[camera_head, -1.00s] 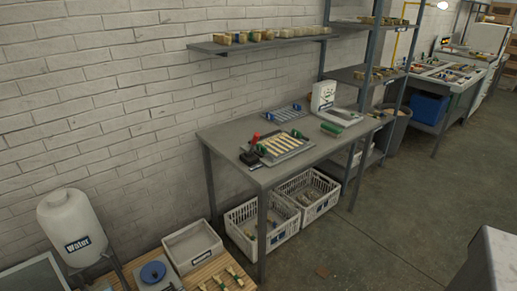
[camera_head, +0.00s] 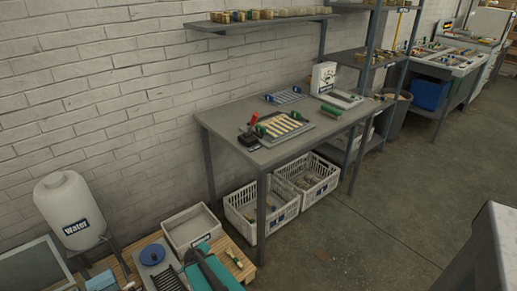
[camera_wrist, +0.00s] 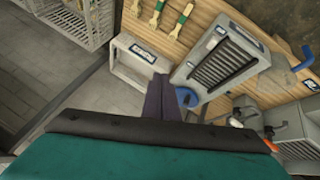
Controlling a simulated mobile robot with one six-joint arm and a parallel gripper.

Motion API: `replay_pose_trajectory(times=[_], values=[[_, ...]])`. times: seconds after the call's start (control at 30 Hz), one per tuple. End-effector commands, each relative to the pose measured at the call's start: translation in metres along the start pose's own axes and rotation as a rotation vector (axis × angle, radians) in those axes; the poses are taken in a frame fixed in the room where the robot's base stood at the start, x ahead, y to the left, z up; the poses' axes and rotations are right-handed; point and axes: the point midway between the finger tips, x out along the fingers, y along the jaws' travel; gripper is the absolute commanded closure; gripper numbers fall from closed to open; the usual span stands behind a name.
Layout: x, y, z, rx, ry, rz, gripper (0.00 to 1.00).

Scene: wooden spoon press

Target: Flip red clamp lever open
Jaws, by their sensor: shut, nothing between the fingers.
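The red clamp lever (camera_head: 253,119) stands up at a tilt from its black base (camera_head: 248,138), at the left end of the metal workbench (camera_head: 225,122). Just right of it is a rack (camera_head: 288,132) of pale wooden strips with green end pieces. My gripper shows in the wrist view (camera_wrist: 165,82) with its dark purple fingers together and nothing between them. It is over the low wooden pallet area, well away from the lever. The clamp is not in the wrist view.
A white water tank (camera_head: 72,212), a grey-white bin (camera_head: 190,228) and a pallet (camera_head: 232,262) with wooden pieces stand in front of the bench. White crates (camera_head: 250,215) sit under it. Open floor (camera_head: 345,230) lies to the right.

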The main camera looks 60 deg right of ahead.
Motion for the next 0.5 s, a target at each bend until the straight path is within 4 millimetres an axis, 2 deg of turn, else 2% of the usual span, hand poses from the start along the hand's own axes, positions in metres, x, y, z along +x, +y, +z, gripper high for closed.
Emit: replay_pose_trajectory(times=[0.03,0.27,0.5], values=[[0.002,0.025,-0.009,-0.003,0.047,0.040,1.00],[-0.009,0.127,-0.045,-0.056,0.252,0.224,1.00],[-0.045,0.228,-0.067,-0.142,0.438,0.435,1.00]])
